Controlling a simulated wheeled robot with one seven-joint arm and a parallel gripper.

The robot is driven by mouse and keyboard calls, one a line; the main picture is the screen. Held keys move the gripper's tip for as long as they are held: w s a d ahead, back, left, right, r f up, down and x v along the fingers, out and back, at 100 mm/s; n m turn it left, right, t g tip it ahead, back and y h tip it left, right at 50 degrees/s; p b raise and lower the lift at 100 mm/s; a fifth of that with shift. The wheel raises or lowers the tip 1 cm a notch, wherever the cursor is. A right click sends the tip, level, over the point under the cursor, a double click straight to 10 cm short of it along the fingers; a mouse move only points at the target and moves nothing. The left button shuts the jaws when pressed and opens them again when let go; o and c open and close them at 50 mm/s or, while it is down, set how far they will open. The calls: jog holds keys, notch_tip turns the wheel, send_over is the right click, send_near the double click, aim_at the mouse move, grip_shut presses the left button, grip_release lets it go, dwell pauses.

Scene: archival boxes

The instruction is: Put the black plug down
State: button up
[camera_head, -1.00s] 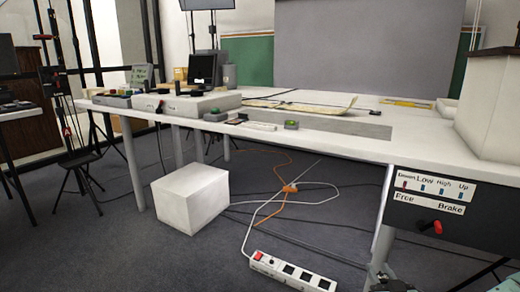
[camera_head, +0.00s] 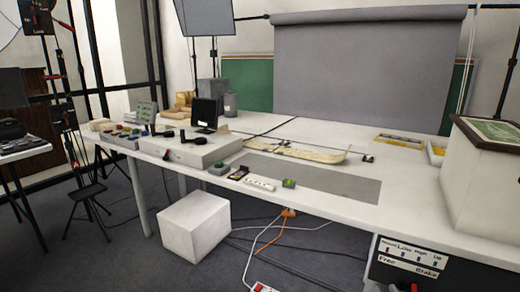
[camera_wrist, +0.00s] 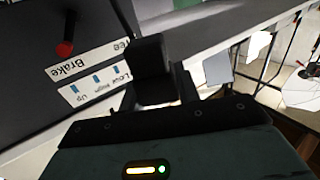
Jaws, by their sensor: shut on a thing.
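My gripper (camera_wrist: 158,92) is shut on the black plug (camera_wrist: 149,58), a dark block between its fingers in the wrist view. The plug is held up in front of a dark panel with a red knob and white labels. The plug's lower part is hidden by the fingers. In the head view neither the plug nor the fingers can be made out clearly. The long white table (camera_head: 330,205) fills the middle of that view.
A grey mat (camera_head: 310,183) lies on the table, with a white power strip (camera_head: 260,184) and small devices at its front edge. A white box (camera_head: 195,226) stands on the floor below. A large pale case (camera_head: 480,185) stands at the right end. The right table top has bare room.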

jog(key=s+r+p, duration=0.3)
jog(key=r+p, duration=1)
jog(key=r, duration=0.1)
jog(key=shift+s+a, duration=0.2)
jog(key=shift+d, duration=0.1)
